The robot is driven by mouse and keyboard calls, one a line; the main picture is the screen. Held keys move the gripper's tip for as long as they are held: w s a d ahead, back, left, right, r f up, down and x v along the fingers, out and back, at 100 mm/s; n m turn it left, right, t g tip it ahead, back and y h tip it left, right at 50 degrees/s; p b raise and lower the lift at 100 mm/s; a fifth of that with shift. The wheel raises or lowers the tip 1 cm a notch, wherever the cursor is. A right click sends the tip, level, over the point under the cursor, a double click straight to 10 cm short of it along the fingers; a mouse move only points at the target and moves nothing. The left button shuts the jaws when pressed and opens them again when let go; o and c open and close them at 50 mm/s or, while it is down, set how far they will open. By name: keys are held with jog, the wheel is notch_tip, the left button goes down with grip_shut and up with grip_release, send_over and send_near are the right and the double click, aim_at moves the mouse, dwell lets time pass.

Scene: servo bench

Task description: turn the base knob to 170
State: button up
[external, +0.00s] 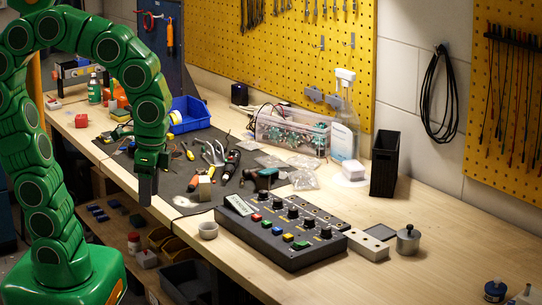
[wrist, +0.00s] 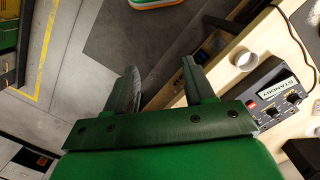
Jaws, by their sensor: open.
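A black control box (external: 290,255) stands on the bench with a row of black knobs (external: 293,213) behind a row of coloured buttons (external: 276,230). Knob labels are too small to read, so I cannot tell which is the base knob. A display (external: 240,205) at the box's left end reads STANDBY in the wrist view (wrist: 275,88). There two knobs (wrist: 273,111) show at the right edge. My gripper (external: 147,203) hangs pointing down near the bench's front edge, left of the box and apart from it. Its fingers (wrist: 162,75) are spread and empty, with floor between them.
Tools lie on the dark mat (external: 160,170). The bench's far right is mostly clear.

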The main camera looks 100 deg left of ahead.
jog(key=w+a+r, duration=0.2)
jog(key=w+a, duration=0.3)
jog(key=w, duration=0.4)
jog(key=n+t, duration=0.1)
jog(key=n, duration=0.5)
send_over(264, 191)
notch_tip(264, 191, down, 8)
jog(key=shift+d, duration=0.1)
jog(key=shift+s+f, duration=0.1)
jog(key=shift+f, duration=3.9)
grip_shut()
